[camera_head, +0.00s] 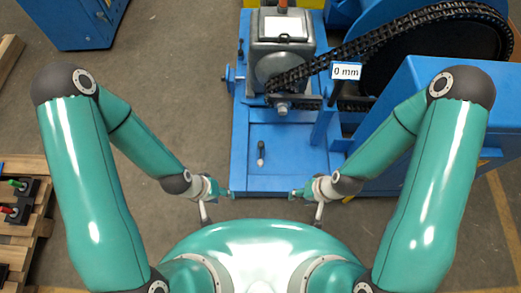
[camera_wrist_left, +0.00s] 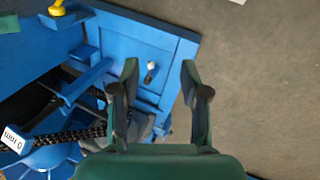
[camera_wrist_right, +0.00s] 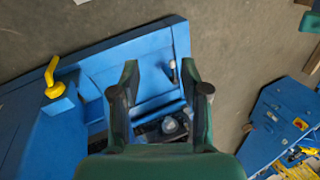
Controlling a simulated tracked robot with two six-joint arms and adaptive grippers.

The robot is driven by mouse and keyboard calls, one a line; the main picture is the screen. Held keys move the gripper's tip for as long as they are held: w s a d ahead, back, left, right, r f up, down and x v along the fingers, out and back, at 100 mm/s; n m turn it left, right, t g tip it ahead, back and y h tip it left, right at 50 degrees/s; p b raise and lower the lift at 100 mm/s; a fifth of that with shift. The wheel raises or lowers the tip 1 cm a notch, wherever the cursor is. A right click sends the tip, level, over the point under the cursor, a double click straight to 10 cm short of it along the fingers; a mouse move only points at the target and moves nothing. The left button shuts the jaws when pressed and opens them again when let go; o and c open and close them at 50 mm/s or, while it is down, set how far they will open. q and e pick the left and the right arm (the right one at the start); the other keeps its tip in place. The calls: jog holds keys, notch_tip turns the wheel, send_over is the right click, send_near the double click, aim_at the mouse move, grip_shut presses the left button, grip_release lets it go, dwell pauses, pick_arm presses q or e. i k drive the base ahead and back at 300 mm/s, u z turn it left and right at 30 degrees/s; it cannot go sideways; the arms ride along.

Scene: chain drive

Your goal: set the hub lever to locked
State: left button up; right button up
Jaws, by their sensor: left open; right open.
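No lever in view is legibly marked as the hub lever. A small black lever or tool with a pale end (camera_head: 261,153) lies on the blue base plate below the gearbox; it also shows in the left wrist view (camera_wrist_left: 150,72) and right wrist view (camera_wrist_right: 173,71). A yellow bent handle (camera_wrist_right: 53,77) sits on blue housing; a yellow knob (camera_wrist_left: 57,8) shows in the left wrist view. My left gripper (camera_head: 218,206) is open and empty, near the plate's front left corner. My right gripper (camera_head: 306,207) is open and empty, near its front edge.
The gearbox (camera_head: 283,50), chain (camera_head: 390,38) and blue guard (camera_head: 450,110) stand behind and right of my grippers. A sign (camera_head: 346,71) reads 0 mm. A pallet (camera_head: 35,215) with red and green knobs lies left. Floor between is clear.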

aim_at(260, 144)
jog(key=z, duration=1.7)
jog(key=i, duration=0.1)
jog(key=u, duration=2.95)
jog(key=k, duration=1.35)
jog(key=z, duration=0.7)
jog(key=i, duration=1.05)
jog(key=u, duration=0.05)
